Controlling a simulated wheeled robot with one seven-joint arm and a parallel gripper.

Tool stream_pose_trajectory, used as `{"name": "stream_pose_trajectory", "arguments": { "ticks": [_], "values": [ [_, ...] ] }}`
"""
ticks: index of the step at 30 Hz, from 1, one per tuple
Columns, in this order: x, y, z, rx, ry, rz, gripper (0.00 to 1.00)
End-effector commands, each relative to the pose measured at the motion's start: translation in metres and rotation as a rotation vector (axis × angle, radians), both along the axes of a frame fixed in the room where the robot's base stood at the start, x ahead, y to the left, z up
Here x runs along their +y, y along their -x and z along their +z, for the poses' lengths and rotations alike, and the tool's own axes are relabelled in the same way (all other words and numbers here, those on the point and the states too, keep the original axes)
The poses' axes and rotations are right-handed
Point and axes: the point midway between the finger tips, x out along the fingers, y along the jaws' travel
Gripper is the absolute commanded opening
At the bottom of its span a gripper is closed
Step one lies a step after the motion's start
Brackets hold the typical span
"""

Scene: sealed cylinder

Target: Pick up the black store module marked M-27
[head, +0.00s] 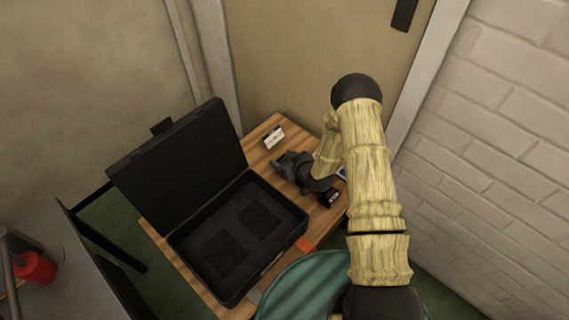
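My gripper (284,160) is dark grey and sits low over the wooden table, right of the open black case. Its fingers are small and dark, and I cannot make out whether they are apart or hold anything. A small black block with a pale label (330,198) lies at the table's right side, just below my wrist and partly covered by it. It may be the store module, but no M-27 marking can be read. A small whitish block with a dark mark (274,137) lies on the table beyond my gripper.
The black case (190,236) lies open, its lid (180,160) raised at the left; its foam has two empty-looking recesses. A blue-and-white item (342,172) shows beside my arm. A teal round seat (310,287) is in front, a wall (500,150) at right, a red object (36,268) far left.

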Motion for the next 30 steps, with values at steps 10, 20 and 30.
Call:
{"name": "stream_pose_trajectory", "arguments": {
  "ticks": [10, 20, 30],
  "values": [
    [0.0, 0.0, 0.005, -0.001, -0.001, 0.0, 0.28],
    [0.0, -0.001, 0.059, -0.004, 0.0, 0.0, 0.28],
    [0.0, 0.0, 0.1, -0.001, -0.001, -0.001, 0.27]
  ]
}}
